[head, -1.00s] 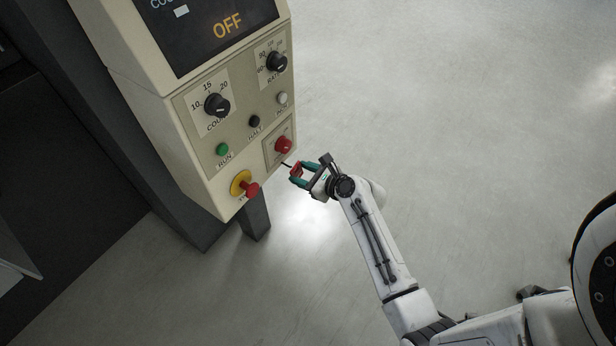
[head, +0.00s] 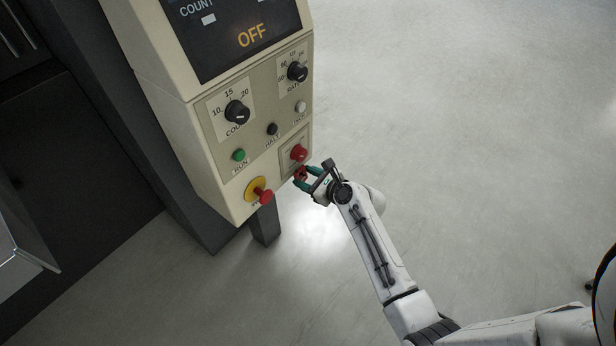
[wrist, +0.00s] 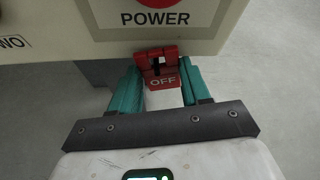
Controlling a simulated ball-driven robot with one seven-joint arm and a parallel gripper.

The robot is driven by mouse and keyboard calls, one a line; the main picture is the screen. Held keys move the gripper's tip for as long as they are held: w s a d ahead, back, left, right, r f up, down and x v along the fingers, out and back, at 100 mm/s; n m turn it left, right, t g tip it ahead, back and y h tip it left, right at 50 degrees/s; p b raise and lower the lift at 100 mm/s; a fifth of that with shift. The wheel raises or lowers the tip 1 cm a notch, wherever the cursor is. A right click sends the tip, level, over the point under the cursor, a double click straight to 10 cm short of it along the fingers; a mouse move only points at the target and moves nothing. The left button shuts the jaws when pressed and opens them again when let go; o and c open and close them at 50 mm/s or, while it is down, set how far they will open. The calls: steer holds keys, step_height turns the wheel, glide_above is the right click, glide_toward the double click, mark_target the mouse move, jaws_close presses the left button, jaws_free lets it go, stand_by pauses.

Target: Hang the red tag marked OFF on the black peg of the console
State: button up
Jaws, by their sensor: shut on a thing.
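The red tag (wrist: 163,82) marked OFF is between the teal fingers of my gripper (wrist: 160,74) in the wrist view, its lettering upright. My gripper is shut on it by the sides. The tag's upper part is at the console's lower edge, below the POWER label. A black shape shows in the tag's opening; I cannot tell whether the peg passes through it or only lies behind. In the head view, the tag and my gripper (head: 306,179) are at the lower right corner of the console (head: 212,170), just under the red POWER knob (head: 299,153). The peg is not clearly visible there.
A yellow-based red stop button (head: 260,193) sticks out left of my gripper. The green RUN button (head: 239,155), black HALT button (head: 272,129) and two dials are higher on the panel. A dark post (head: 265,222) stands below. The floor to the right is clear.

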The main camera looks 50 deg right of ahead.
stand_by(0.4)
steer(key=o, duration=1.2)
steer(key=shift+c, duration=0.2)
steer(key=p+v, duration=0.3)
steer(key=v, duration=0.7)
steer(key=shift+s+p, duration=0.35)
steer(key=shift+p, duration=0.05)
steer(key=shift+r, duration=0.15)
